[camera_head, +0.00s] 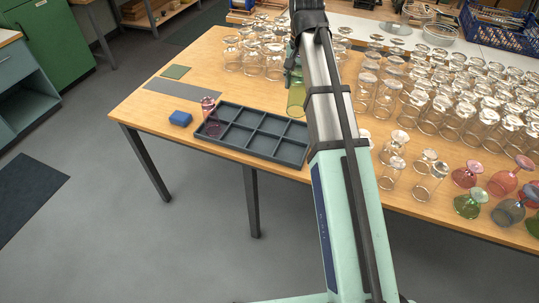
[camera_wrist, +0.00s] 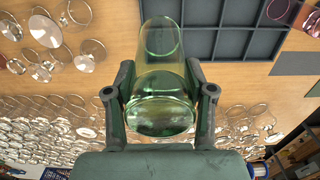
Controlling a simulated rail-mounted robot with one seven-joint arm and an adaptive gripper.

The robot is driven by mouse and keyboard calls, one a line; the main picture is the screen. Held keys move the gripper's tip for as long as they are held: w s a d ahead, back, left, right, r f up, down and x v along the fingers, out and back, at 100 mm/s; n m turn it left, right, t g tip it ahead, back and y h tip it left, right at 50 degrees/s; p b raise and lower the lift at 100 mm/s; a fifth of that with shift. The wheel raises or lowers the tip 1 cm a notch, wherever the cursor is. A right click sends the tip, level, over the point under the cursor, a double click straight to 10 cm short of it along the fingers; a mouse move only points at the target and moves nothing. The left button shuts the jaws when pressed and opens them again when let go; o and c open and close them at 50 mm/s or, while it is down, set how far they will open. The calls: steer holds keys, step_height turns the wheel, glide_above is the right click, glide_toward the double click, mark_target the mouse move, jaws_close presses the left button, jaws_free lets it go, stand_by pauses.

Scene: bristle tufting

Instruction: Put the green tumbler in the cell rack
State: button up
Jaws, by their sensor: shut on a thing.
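The green tumbler (camera_head: 296,97) is a clear green glass, held above the table at the far right end of the cell rack. It fills the middle of the wrist view (camera_wrist: 163,65), its rounded end towards me. My gripper (camera_wrist: 160,88) is shut on it, one finger on each side. In the head view my arm hides most of the gripper and part of the tumbler. The dark grey cell rack (camera_head: 250,133) lies on the table with two rows of cells. A pink glass (camera_head: 209,108) stands in a left-end cell; the other visible cells look empty. The rack also shows in the wrist view (camera_wrist: 243,41).
Many clear glasses (camera_head: 435,100) crowd the right of the table, with more behind the rack (camera_head: 250,58). Coloured glasses (camera_head: 468,203) stand at the right front. A blue block (camera_head: 180,118) and a grey strip (camera_head: 182,93) lie left of the rack.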

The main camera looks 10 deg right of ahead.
step_height(320, 180, down, 20)
steer(key=p, duration=0.3)
steer(key=shift+a+p, duration=0.3)
steer(key=shift+f, duration=0.2)
steer(key=o, duration=1.4)
steer(key=shift+r, duration=0.1)
step_height(320, 180, up, 12)
steer(key=shift+r+b, duration=0.1)
steer(key=shift+b, duration=0.95)
